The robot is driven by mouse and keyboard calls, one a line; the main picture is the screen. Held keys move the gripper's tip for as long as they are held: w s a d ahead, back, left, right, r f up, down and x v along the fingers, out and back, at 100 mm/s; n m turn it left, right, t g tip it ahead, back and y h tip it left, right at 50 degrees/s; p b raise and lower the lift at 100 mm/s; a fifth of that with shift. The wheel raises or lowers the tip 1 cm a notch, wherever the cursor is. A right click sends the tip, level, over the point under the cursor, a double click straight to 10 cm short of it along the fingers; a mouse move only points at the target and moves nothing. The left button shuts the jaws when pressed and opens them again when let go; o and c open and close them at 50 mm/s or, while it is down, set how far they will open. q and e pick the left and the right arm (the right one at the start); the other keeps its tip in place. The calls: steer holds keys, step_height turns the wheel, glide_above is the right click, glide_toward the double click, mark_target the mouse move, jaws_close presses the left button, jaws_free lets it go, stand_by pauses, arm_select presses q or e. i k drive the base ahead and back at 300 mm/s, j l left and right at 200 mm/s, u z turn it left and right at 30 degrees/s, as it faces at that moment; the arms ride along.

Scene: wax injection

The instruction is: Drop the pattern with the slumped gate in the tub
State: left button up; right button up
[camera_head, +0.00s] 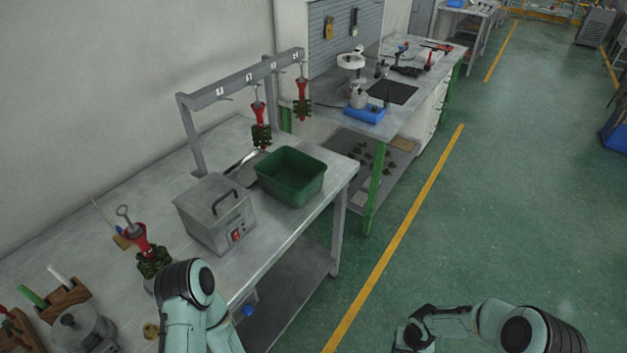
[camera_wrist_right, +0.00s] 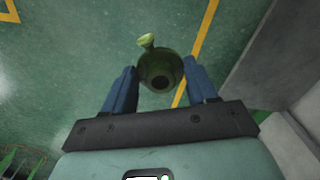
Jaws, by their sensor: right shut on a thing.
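The green tub (camera_head: 302,194) stands upright on the workbench beside a grey box with a black handle. My right gripper (camera_wrist_right: 161,88) shows in the right wrist view, its two blue fingers on either side of an olive-green wax pattern (camera_wrist_right: 178,68). It is shut on this pattern, over the green floor. The pattern is round with a dark hole, and a paler stub (camera_wrist_right: 147,41) sticks out at its far side, leaning left. My left gripper is out of view.
The grey box (camera_head: 215,215) is left of the tub. Red-and-green wax trees (camera_head: 261,125) hang from a grey rack (camera_head: 240,82) behind it. Another tree (camera_head: 140,238) stands nearer, by a pot (camera_head: 85,330). Open floor (camera_head: 480,220) lies right of the bench.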

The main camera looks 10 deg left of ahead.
mark_target(297, 188)
steer(key=i+l, duration=1.5)
steer(key=i+l+u, duration=0.15)
steer(key=u, duration=1.25)
